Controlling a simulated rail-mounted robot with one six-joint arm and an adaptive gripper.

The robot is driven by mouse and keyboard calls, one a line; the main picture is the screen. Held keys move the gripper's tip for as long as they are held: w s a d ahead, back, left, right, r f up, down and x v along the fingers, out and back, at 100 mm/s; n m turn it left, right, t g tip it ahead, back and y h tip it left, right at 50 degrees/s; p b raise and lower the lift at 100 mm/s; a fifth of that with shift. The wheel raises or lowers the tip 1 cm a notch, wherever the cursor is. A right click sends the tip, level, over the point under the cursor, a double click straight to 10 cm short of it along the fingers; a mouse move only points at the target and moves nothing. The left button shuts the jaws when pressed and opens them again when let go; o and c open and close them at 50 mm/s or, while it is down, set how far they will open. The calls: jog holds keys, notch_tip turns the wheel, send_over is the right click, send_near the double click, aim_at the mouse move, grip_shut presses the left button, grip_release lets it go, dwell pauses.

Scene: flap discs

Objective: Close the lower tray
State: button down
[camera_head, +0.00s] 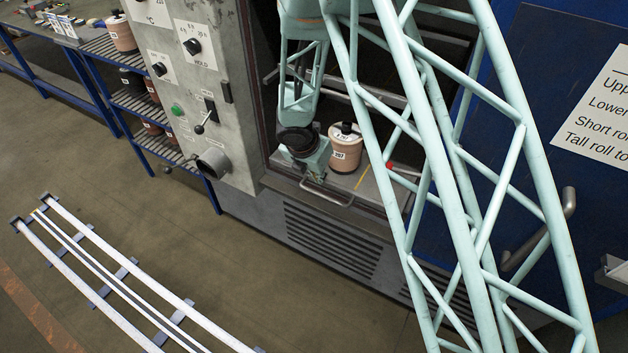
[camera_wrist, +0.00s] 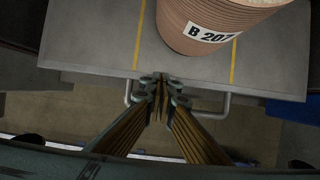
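The lower tray (camera_head: 370,192) is a grey plate with yellow lines, jutting from the front of the oven. In the wrist view the tray (camera_wrist: 95,40) fills the top. Its bar handle (camera_head: 328,201) sticks out at the front edge; the wrist view shows the handle (camera_wrist: 210,112) partly hidden behind my fingers. A brown roll (camera_head: 345,150) labelled B 207 stands on the tray. My gripper (camera_wrist: 163,86) has its fingertips together at the middle of the tray's front edge, within the handle's span. Nothing shows between them; whether they touch the tray is unclear.
The grey control panel (camera_head: 190,80) with knobs stands left of the oven opening. A blue door (camera_head: 560,110) with a sign is at the right. A shelf rack (camera_head: 135,105) with rolls stands left. White floor rails (camera_head: 110,270) lie in front on open floor.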

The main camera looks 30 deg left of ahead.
aim_at(328, 169)
jog(key=w+p, duration=0.1)
jog(key=w, duration=0.1)
jog(key=w+p, duration=0.3)
jog(key=w, duration=0.2)
jog(key=shift+w+d+p, duration=0.1)
jog(key=shift+d+p, duration=0.2)
jog(key=shift+p, duration=0.1)
jog(key=shift+w+f+p, duration=0.15)
jog(key=shift+w+p, duration=0.55)
jog(key=shift+w, duration=0.45)
jog(key=shift+s+f+b, duration=0.1)
jog(key=shift+s+b, duration=0.25)
jog(key=shift+b, duration=0.1)
jog(key=shift+s+a+b, duration=0.15)
jog(key=shift+s+b, duration=1.35)
jog(key=shift+s, duration=0.1)
jog(key=p+v, duration=0.2)
jog(key=v, duration=0.8)
jog(key=shift+r, duration=0.25)
